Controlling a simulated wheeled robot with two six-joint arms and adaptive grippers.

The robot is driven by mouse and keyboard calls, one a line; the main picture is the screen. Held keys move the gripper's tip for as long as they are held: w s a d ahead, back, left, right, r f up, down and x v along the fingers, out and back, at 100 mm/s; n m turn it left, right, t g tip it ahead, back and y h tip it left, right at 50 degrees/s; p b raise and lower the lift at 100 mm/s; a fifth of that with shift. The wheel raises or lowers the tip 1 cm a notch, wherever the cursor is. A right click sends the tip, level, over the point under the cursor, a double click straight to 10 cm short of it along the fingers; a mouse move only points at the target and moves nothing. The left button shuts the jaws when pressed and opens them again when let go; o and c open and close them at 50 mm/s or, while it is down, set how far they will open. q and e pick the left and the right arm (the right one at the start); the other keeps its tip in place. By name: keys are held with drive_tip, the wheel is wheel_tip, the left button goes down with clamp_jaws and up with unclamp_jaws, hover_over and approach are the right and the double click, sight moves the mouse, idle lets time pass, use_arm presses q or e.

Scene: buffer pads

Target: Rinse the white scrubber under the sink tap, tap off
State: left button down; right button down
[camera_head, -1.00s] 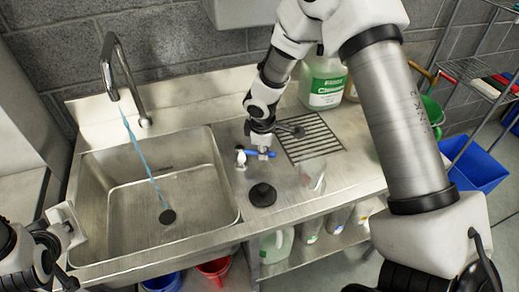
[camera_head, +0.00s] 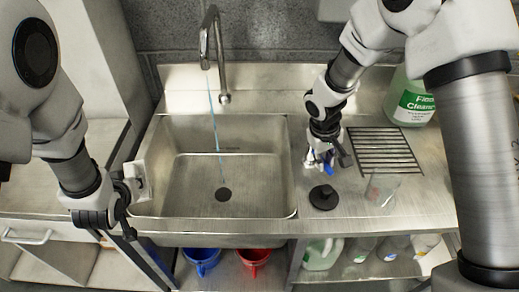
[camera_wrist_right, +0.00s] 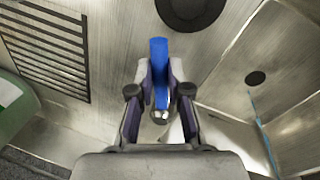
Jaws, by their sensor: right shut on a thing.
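The tap (camera_head: 211,40) arches over the sink basin (camera_head: 180,190), and a thin blue stream of water (camera_head: 217,130) runs from it to the drain. My right gripper (camera_head: 322,160) is at the counter right of the basin. In the right wrist view the gripper (camera_wrist_right: 160,80) is shut on the blue tap handle (camera_wrist_right: 159,55), which stands between its fingers. The white scrubber (camera_head: 142,180) is at the basin's left rim, outside the stream. My left gripper (camera_head: 122,190) is right against it; its fingers are too hidden to judge the grip.
A black round disc (camera_head: 323,197), a clear glass (camera_head: 382,188) and a drain grid (camera_head: 384,150) are on the right counter. A green-labelled cleaner bottle (camera_head: 410,100) stands behind. Blue (camera_head: 202,260) and red (camera_head: 254,260) buckets are below. The basin is empty apart from water.

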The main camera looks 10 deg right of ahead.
drive_tip(key=shift+w+a+m+g+p, duration=0.15)
drive_tip(key=shift+a+m, duration=0.5)
drive_tip(key=shift+m, duration=0.4)
drive_tip(key=shift+w+a+m+g+p, duration=0.15)
drive_tip(key=shift+a+m, duration=0.5)
drive_tip(key=shift+m, duration=0.4)
drive_tip(key=shift+s, duration=0.1)
drive_tip(key=c, duration=1.1)
unclamp_jaws()
drive_tip(key=shift+a, duration=0.1)
drive_tip(key=shift+r, duration=0.15)
drive_tip(key=r, duration=0.4)
drive_tip(key=a+r, duration=0.1)
drive_tip(key=r, duration=0.2)
drive_tip(key=a+r, duration=0.1)
drive_tip(key=r, duration=0.3)
drive_tip(key=shift+w+a+r, duration=0.1)
drive_tip(key=shift+w+r, duration=0.2)
